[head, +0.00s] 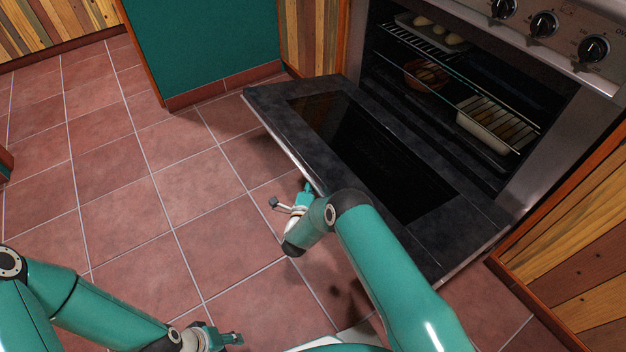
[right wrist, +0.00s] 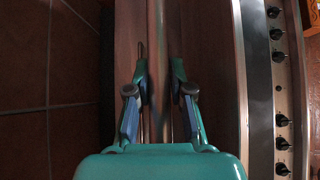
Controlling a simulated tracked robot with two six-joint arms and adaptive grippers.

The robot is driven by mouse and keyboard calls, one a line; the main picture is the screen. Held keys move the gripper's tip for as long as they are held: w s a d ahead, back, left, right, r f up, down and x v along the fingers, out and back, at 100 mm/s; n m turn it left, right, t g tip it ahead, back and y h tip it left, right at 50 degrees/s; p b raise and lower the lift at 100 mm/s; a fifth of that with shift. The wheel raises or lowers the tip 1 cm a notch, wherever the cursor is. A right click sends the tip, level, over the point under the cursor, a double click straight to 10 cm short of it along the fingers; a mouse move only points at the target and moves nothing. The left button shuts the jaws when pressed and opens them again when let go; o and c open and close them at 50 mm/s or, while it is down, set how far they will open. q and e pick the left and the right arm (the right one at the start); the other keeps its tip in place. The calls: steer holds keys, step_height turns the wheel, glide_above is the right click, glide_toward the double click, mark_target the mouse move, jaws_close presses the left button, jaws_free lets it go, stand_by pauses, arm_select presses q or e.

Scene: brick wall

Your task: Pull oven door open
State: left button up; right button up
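The oven door (head: 300,125) is dark with a glass pane and is swung far down, so the oven interior (head: 450,85) is exposed. A metal handle bar (head: 290,150) runs along the door's outer edge. My right gripper (head: 304,192) is at this edge. In the right wrist view the handle (right wrist: 157,45) passes between the two fingers of my right gripper (right wrist: 160,80); whether both fingers press on it is unclear. My left gripper (head: 230,338) is low at the bottom, away from the door; its finger gap is not clear.
Inside the oven are racks with a baking tray (head: 490,128), a round dish (head: 427,75) and an upper tray (head: 432,30). Control knobs (head: 544,24) line the front above. Wooden cabinets (head: 575,240) stand at right. Tiled floor (head: 130,190) is clear at left.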

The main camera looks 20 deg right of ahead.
steer(key=o, duration=0.4)
steer(key=shift+c, duration=0.2)
steer(key=shift+a, duration=0.1)
steer(key=v, duration=1.2)
steer(key=shift+f, duration=0.15)
steer(key=shift+w, duration=0.1)
